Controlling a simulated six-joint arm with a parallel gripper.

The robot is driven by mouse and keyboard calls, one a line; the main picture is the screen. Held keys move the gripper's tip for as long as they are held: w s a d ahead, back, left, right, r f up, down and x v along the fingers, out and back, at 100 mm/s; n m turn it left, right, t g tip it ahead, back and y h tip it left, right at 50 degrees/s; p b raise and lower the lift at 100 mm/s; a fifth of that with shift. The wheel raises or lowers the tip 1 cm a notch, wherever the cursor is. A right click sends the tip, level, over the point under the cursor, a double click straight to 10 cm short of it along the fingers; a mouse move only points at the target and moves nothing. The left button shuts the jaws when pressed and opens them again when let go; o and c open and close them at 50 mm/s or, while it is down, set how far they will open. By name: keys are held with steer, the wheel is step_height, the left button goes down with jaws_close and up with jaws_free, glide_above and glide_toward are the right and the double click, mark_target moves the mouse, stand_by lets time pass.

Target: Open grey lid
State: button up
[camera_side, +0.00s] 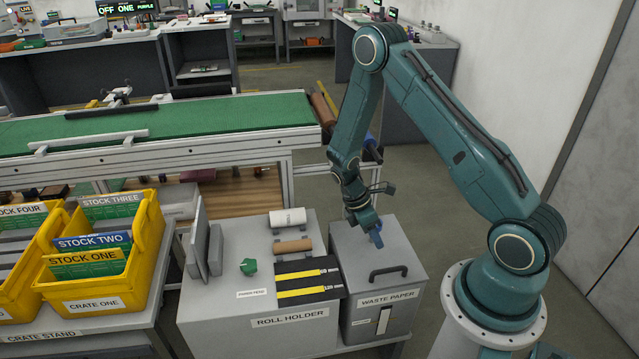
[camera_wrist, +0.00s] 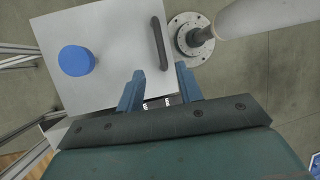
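The grey lid (camera_side: 400,257) lies flat and closed on the waste paper bin (camera_side: 375,320). Its black bar handle (camera_side: 388,272) stands near the front edge. The lid (camera_wrist: 110,35) and handle (camera_wrist: 159,43) also show in the wrist view. My gripper (camera_side: 377,243) points down over the lid, behind the handle in the side view. In the wrist view my gripper (camera_wrist: 160,70) is open, with its two blue fingers apart and nothing held. The near end of the handle appears between the fingertips. I cannot tell the exact height above the lid.
A blue round object (camera_wrist: 76,60) sits on the lid, away from the handle. Left of the bin is the roll holder cabinet (camera_side: 230,320) with rolls, yellow-black strips and a green piece (camera_side: 249,267) on top. Yellow crates (camera_side: 140,255) stand further left. A green conveyor (camera_side: 200,120) runs behind.

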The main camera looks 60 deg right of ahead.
steer(key=a+r+m+t, duration=0.2)
steer(key=a+r, duration=0.2)
steer(key=r, duration=0.8)
steer(key=w+a+r+m+t, duration=0.1)
steer(key=a+r+m+t, duration=0.2)
steer(key=r, duration=1)
steer(key=shift+w+a, duration=0.2)
steer(key=shift+a, duration=0.4)
steer(key=shift+f, duration=0.1)
steer(key=d+f+n+g, duration=0.2)
steer(key=d+f, duration=0.2)
steer(key=f, duration=0.7)
steer(key=d+f+n+g, duration=0.3)
steer(key=d+f, duration=0.1)
steer(key=f, duration=0.7)
steer(key=shift+s+f, duration=0.2)
steer(key=shift+f, duration=0.15)
steer(key=shift+f, duration=0.1)
